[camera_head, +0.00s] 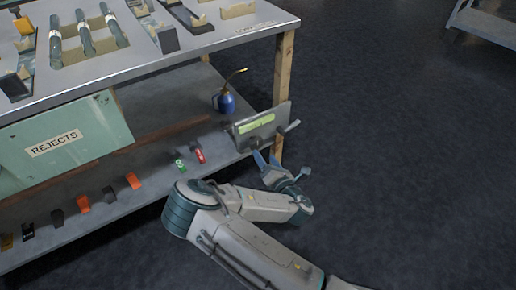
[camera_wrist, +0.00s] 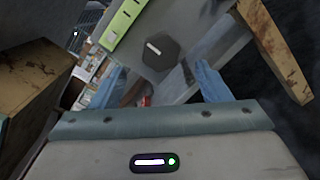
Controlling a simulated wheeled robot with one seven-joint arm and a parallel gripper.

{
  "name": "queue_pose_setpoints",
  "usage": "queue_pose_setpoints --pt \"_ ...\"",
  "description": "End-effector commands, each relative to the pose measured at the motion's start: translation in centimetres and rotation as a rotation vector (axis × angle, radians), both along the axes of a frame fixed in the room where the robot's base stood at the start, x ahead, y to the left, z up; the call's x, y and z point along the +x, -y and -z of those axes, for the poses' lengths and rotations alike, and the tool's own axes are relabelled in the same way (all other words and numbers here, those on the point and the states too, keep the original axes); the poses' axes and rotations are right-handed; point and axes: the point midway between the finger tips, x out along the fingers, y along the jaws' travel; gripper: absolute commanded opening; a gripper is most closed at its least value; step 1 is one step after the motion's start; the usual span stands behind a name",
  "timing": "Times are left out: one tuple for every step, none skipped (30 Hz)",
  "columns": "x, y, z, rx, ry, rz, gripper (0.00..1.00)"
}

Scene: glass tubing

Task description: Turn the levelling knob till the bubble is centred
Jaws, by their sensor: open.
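The levelling unit is a grey plate (camera_head: 278,118) with a yellow-green level strip (camera_head: 255,124), at the right end of the lower shelf. In the wrist view the strip (camera_wrist: 122,25) shows at upper left, and I cannot make out a bubble in it. A dark, many-sided knob (camera_wrist: 160,53) with a pale mark on its face sits on the grey plate beside the strip. My gripper (camera_head: 267,158) is open, with blue fingers, just below the plate. In the wrist view its fingers (camera_wrist: 158,76) stand apart to either side below the knob, with nothing held.
A wooden table leg (camera_head: 284,70) stands close behind the unit. A blue oil can (camera_head: 226,100) and green and red tagged pieces (camera_head: 199,155) are on the lower shelf (camera_head: 150,178). A green REJECTS panel (camera_head: 90,150) is at left.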

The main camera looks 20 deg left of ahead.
Motion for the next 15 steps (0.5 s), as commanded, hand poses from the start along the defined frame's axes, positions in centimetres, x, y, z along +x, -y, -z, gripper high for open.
queue_pose_setpoints --pt "0.8 -0.8 0.2 0.004 0.001 -0.002 0.7" --pt "1.3 -1.3 0.2 0.004 0.001 -0.002 0.7" --pt "1.9 -1.8 0.2 0.004 0.001 -0.001 0.7" --pt "2.3 -2.1 0.3 0.003 0.001 -0.001 0.7" --pt "2.7 -2.5 0.3 0.003 0.0 -0.001 0.7" --pt "3.2 -2.9 0.2 0.003 0.0 -0.002 0.7" --pt "3.5 -3.2 0.2 0.002 0.0 0.0 0.7" --pt "3.8 -3.5 0.2 0.002 0.0 0.0 0.7" --pt "4.2 -3.8 0.1 0.003 0.001 0.0 0.7" --pt "4.4 -4.0 0.1 0.002 -0.001 0.001 0.7" --pt "4.6 -4.1 0.1 0.002 -0.001 0.001 0.7" --pt "4.8 -4.4 0.1 0.002 -0.001 -0.001 0.7" --pt "4.9 -4.5 0.1 0.001 -0.001 0.0 0.7" --pt "5.0 -4.5 0.1 0.001 -0.002 0.001 0.7" --pt "5.1 -4.6 0.1 0.001 -0.002 0.001 0.7"
